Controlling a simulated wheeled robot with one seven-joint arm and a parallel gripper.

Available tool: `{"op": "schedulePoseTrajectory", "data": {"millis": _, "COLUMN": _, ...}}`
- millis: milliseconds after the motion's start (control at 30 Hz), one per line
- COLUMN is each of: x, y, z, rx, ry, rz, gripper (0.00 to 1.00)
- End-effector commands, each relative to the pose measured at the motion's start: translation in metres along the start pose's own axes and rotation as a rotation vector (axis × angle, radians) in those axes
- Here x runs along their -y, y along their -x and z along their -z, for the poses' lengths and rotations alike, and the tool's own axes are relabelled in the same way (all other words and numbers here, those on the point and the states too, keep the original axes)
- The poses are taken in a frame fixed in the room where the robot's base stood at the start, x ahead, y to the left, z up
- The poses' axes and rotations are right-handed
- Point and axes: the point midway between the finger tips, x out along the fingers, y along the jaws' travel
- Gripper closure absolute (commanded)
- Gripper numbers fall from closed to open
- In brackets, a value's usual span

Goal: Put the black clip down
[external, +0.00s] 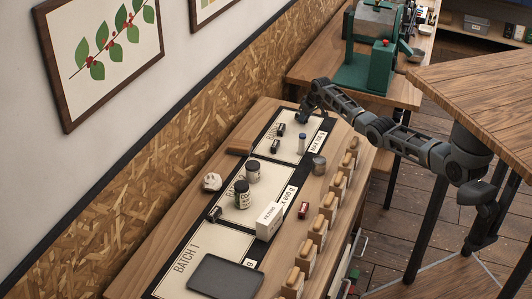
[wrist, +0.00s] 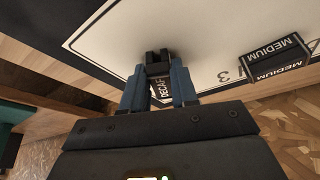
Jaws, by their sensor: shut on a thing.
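My gripper (wrist: 160,85) is shut on a small black clip (wrist: 156,57) with a label reading DECAF, held between its two blue fingers. In the external view my gripper (external: 303,117) is low over the far end of the BATCH 3 panel (external: 290,153); the clip is too small to make out there. I cannot tell whether the clip touches the panel.
A small blue-grey cylinder (external: 301,144) and a metal cup (external: 319,164) stand near the panel. Dark jars (external: 241,194), a white filter box (external: 269,221) and a grey tray (external: 225,276) are nearer. Wooden-topped containers (external: 317,229) line the right edge.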

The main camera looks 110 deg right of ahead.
Motion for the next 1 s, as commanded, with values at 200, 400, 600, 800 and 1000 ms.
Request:
{"op": "schedulePoseTrajectory", "data": {"millis": 200, "x": 0.000, "y": -0.001, "z": -0.001, "rx": 0.001, "ry": 0.000, "rz": 0.000, "gripper": 0.54}}
{"op": "schedulePoseTrajectory", "data": {"millis": 400, "x": 0.000, "y": -0.001, "z": 0.000, "rx": 0.001, "ry": 0.000, "rz": 0.000, "gripper": 0.46}}
{"op": "schedulePoseTrajectory", "data": {"millis": 600, "x": 0.000, "y": 0.004, "z": 0.002, "rx": 0.000, "ry": 0.001, "rz": 0.000, "gripper": 0.46}}
{"op": "schedulePoseTrajectory", "data": {"millis": 800, "x": 0.001, "y": 0.021, "z": 0.002, "rx": -0.002, "ry": 0.002, "rz": 0.001, "gripper": 0.46}}
{"op": "schedulePoseTrajectory", "data": {"millis": 1000, "x": 0.000, "y": 0.055, "z": 0.002, "rx": -0.002, "ry": 0.000, "rz": 0.001, "gripper": 0.46}}
